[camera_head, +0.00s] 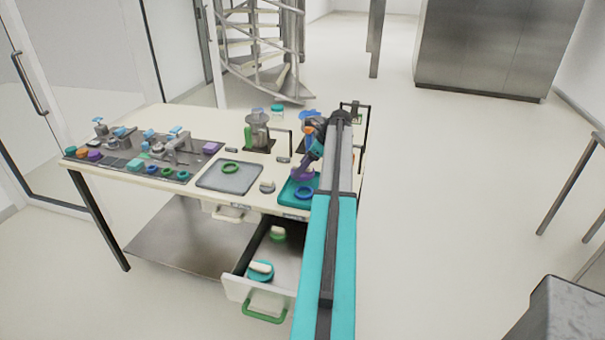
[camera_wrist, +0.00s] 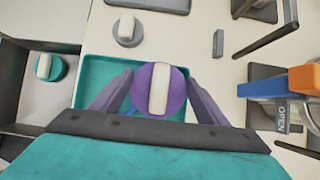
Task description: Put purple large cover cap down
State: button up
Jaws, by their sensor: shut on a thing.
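The purple large cover cap (camera_wrist: 147,88) is a round disc with a white bar handle on top. My gripper (camera_wrist: 160,92) is shut on it, with a finger on each side in the wrist view. The cap is over the teal tray (camera_wrist: 93,69); I cannot tell whether it touches the tray. In the head view the purple cap (camera_head: 303,173) shows partly behind my arm, near the teal tray (camera_head: 287,192). A blue ring (camera_head: 304,193) lies in that tray and is mostly hidden under the cap in the wrist view.
An open drawer (camera_head: 237,288) below the table holds a teal cap (camera_head: 260,271) and a green cap (camera_head: 278,233). A grey tray (camera_head: 213,178) with a green ring (camera_head: 230,168) lies left of the teal tray. A small grey cap (camera_head: 267,186) sits between them.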

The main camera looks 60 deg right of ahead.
jog(key=shift+f, duration=0.1)
jog(key=shift+f+p, duration=0.6)
jog(key=shift+f, duration=0.35)
jog(key=shift+s+a+f, duration=0.1)
jog(key=shift+f, duration=0.75)
jog(key=c, duration=0.6)
jog(key=o, duration=1.7)
jog(key=shift+f, duration=0.1)
jog(key=shift+r, duration=0.25)
jog(key=shift+s+d+r, duration=0.15)
jog(key=shift+d+r, duration=0.05)
jog(key=shift+r, duration=0.15)
jog(key=b+v, duration=0.2)
jog(key=v, duration=0.9)
